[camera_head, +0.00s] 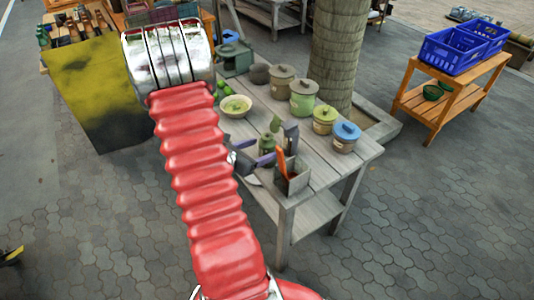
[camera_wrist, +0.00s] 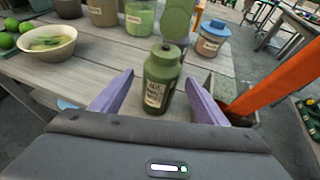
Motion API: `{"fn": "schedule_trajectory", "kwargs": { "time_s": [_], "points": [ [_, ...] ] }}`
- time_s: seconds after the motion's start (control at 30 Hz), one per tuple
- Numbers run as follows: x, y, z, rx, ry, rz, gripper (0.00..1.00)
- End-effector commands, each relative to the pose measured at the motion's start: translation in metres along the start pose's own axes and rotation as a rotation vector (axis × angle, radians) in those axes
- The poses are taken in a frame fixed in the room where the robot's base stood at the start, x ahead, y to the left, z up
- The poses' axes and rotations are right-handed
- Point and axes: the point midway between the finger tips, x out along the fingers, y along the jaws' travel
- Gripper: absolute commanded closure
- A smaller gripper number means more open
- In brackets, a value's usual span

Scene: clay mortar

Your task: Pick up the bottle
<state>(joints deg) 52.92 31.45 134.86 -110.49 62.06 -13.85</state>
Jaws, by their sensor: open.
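A green bottle (camera_wrist: 162,75) with a pale label stands upright on the grey wooden table (camera_wrist: 60,75). In the wrist view it is between the two purple fingers of my gripper (camera_wrist: 155,95), with visible space on both sides. My gripper is open and holds nothing. In the head view the bottle (camera_head: 267,144) stands near the table's front end, and my gripper (camera_head: 255,158) is beside it, partly hidden by my red arm.
A bowl (camera_head: 235,106) and green limes (camera_head: 221,88) are on the table's left. Several lidded jars (camera_head: 303,97) line the back edge. A box of utensils (camera_head: 291,175) stands close at the right of my gripper. A thick trunk (camera_head: 338,55) rises behind the table.

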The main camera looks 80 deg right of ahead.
Motion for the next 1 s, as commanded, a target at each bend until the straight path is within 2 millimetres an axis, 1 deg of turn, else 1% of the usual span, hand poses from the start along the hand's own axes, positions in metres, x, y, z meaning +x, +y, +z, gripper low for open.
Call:
{"fn": "schedule_trajectory", "kwargs": {
  "time_s": [0.2,0.33,0.9,1.0],
  "points": [
    [0.029,-0.002,0.0,0.0,0.001,-0.003,0.33],
    [0.039,-0.001,0.0,-0.001,0.001,-0.001,0.33],
    [0.04,-0.001,0.0,-0.001,0.001,0.001,0.33],
    [0.04,-0.001,0.0,-0.001,0.001,0.001,0.4]
  ]
}}
